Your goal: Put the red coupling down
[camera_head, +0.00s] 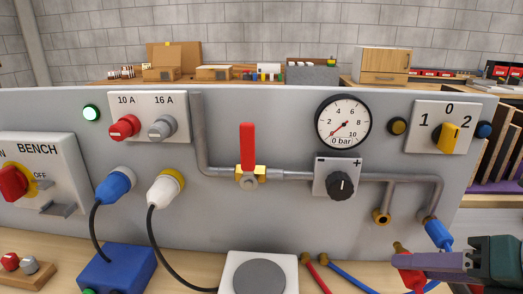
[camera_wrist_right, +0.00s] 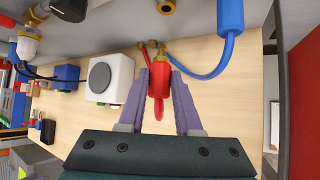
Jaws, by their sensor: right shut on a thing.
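My right gripper (camera_head: 408,262) reaches in from the lower right of the head view and is shut on the red coupling (camera_head: 412,277). In the wrist view, the coupling (camera_wrist_right: 159,78) sits between the two purple fingers (camera_wrist_right: 160,92), with its red hose end pointing towards the gripper body. The coupling is held in front of the panel near the right brass outlet (camera_head: 428,217), where a blue coupling (camera_head: 438,235) is attached. The left brass outlet (camera_head: 381,217) has nothing on it. My left gripper does not show in either view.
The grey panel (camera_head: 290,220) carries a red-handled valve (camera_head: 247,150), a gauge (camera_head: 343,122) and a black knob (camera_head: 341,186). A red hose (camera_head: 316,273) and a blue hose (camera_head: 350,276) leave brass fittings low down. A white block with a grey disc (camera_head: 259,276) stands on the wooden bench.

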